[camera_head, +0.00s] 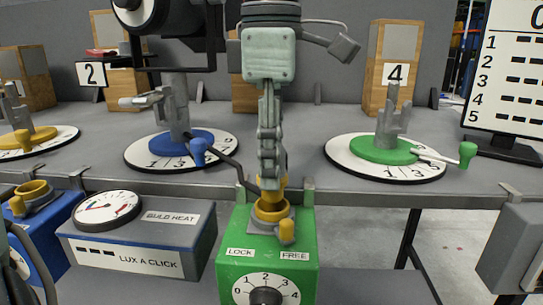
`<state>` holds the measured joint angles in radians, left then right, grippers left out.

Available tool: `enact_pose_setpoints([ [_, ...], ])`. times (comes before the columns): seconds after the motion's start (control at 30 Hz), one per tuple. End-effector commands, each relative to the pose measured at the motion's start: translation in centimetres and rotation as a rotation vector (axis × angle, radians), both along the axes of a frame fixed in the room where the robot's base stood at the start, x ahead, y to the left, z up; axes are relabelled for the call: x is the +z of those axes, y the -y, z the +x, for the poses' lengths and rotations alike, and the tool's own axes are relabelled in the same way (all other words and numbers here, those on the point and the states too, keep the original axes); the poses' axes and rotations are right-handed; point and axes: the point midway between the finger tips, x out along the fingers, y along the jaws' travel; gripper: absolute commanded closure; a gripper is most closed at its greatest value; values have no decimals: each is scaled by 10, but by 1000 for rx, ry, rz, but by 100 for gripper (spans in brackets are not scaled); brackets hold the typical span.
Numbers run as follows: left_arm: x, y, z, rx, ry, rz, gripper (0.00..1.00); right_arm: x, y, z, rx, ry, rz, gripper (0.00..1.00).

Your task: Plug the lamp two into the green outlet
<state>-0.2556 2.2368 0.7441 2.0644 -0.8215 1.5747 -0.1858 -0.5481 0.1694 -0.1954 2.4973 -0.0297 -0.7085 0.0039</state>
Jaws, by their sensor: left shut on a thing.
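My left gripper (270,183) points straight down in the middle of the view, shut on a yellow plug (271,203). The plug is directly over the top of the green outlet box (235,260), at its socket. I cannot tell how deep it sits, as the fingers and plug hide the contact. The green box has LOCK and FREE labels, a yellow lever (287,232) and a numbered dial (265,291). A dark cable runs from the plug area up left toward the blue turntable (186,140). A 2 sign (91,74) stands behind. My right gripper is not in view.
A green turntable (378,152) with a 4 sign (396,74) stands right, a yellow one (28,137) far left. A scoreboard (512,80) stands at far right.

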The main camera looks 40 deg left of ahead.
Motion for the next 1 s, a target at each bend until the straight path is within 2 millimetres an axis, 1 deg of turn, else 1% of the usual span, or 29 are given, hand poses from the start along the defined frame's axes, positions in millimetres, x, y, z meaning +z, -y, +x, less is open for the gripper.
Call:
enact_pose_setpoints([
  [0.23, -1, 0, 0, 0, 0, 0, 98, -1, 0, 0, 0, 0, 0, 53],
  [1.0, -15, 0, 0, 0, 0, 0, 98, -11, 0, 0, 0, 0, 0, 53],
])
